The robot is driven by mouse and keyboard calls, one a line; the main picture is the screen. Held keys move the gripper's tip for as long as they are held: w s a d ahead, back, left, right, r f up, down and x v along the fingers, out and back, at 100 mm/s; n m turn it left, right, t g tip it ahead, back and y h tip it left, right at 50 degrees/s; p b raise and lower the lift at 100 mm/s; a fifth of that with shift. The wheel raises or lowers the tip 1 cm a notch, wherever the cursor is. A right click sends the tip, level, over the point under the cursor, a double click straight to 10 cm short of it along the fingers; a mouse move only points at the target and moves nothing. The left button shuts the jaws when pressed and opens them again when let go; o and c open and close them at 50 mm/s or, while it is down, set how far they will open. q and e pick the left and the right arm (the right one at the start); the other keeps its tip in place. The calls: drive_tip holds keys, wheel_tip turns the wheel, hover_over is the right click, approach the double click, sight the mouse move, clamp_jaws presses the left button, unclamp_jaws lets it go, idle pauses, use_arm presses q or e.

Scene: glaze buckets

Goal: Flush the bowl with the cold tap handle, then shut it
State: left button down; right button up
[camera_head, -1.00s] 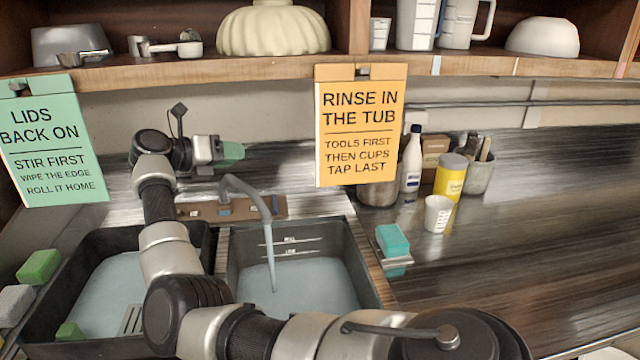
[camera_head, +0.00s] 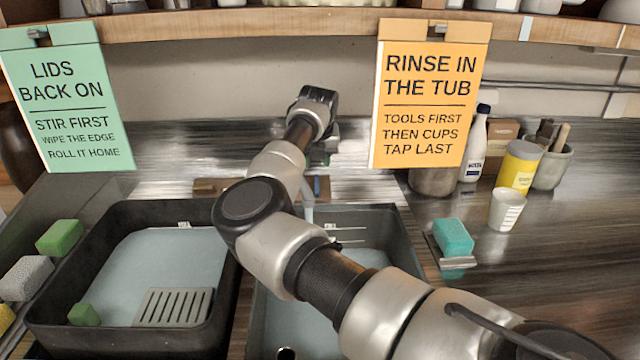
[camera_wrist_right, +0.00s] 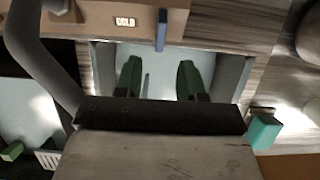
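My right arm reaches across to the back of the sink. Its gripper is mostly hidden behind the wrist in the head view; the wrist view shows its two green fingers (camera_wrist_right: 160,72) apart, with nothing between their tips. The blue tap handle (camera_wrist_right: 161,30) stands on the brown tap panel (camera_wrist_right: 225,25), ahead of the fingertips and between their lines, apart from them. The grey spout (camera_wrist_right: 38,60) curves past at the left. The right bowl (camera_head: 398,238) holds pale water; a thin pale streak below the fingers may be the stream. My left gripper is out of view.
The left tub (camera_head: 120,205) holds water, a grate (camera_head: 172,307) and a green sponge (camera_head: 84,315). A teal sponge (camera_head: 453,237) lies right of the bowl. A cup (camera_head: 506,210), yellow canister (camera_head: 519,167) and white bottle (camera_head: 474,150) stand farther right. Two signs hang above.

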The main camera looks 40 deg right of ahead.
sight(316, 182)
drive_tip(key=p+x, duration=0.1)
drive_tip(key=x, duration=0.8)
drive_tip(key=shift+d+f, duration=0.1)
drive_tip(key=shift+f, duration=0.35)
clamp_jaws()
